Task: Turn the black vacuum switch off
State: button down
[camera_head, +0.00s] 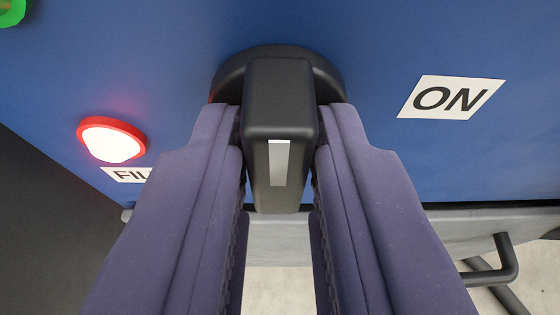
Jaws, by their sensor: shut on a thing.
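The black vacuum switch (281,95) is a rotary knob with a round base on a blue panel, in the upper middle of the head camera view. A pale grey mark (279,162) runs along the front end of its handle. The handle's marked end points down in the picture. My gripper (280,165) has its two purple fingers on either side of the handle and is shut on it. The fingers hide parts of the knob's sides. A white label reading "ON" (449,98) is on the panel to the right of the knob.
The blue panel (400,40) fills the upper view. A lit red-rimmed lamp (112,141) sits left of the knob, above a partly hidden label (126,174). A green ring (12,11) shows at the top left corner. Black bent pipes (495,265) are at the lower right.

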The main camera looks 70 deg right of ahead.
jog(key=c, duration=1.1)
grip_release()
jog(key=shift+a, duration=0.1)
jog(key=p+v, duration=0.3)
jog(key=v, duration=0.4)
jog(key=shift+s+a+r, duration=0.1)
jog(key=shift+a+r, duration=0.05)
jog(key=shift+a, duration=0.15)
jog(key=shift+a, duration=0.1)
